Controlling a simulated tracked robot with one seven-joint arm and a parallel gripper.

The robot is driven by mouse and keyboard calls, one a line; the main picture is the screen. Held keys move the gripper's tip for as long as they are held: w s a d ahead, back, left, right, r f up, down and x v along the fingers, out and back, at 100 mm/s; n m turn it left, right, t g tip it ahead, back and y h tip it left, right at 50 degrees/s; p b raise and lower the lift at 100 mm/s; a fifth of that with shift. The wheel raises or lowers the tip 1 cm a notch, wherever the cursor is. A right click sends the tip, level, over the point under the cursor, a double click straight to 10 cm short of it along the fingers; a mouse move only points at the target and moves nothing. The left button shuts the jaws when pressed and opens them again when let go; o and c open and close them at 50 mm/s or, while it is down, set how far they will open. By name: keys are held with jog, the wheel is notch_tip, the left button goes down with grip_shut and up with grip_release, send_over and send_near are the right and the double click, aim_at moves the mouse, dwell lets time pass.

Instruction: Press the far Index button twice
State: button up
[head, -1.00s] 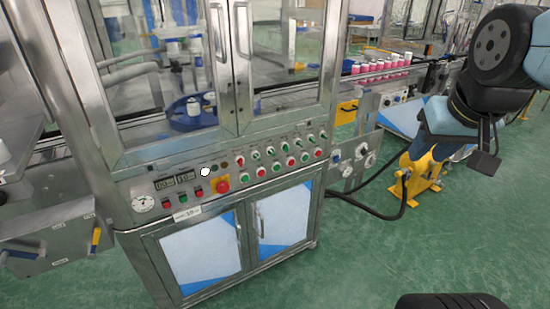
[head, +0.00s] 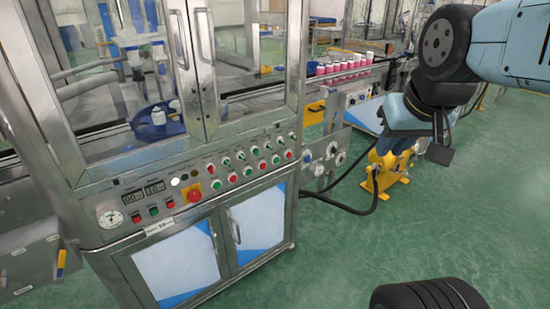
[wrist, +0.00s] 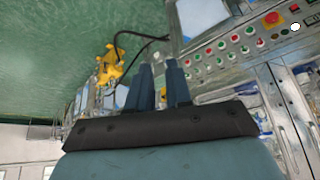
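The control panel (head: 150,198) on the front of the steel crimping cabinet carries two rows of green and red push buttons (head: 247,163). Their labels are too small to read, so I cannot tell which is the far Index button. The button rows also show at the upper right of the wrist view (wrist: 222,46), at a slant. My gripper (wrist: 159,64) shows two dark blue fingers with a narrow gap and nothing between them. In the wrist view the buttons lie beyond the fingertips to the right, well apart from them. My arm is right of the cabinet in the head view.
A red emergency knob on a yellow plate (head: 193,194) sits left of the buttons. Glass doors (head: 120,85) stand above the panel. A yellow stand (head: 386,172) with black cables is right of the cabinet. Pink cans (head: 345,66) line the conveyor.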

grip_shut()
dwell(1.4)
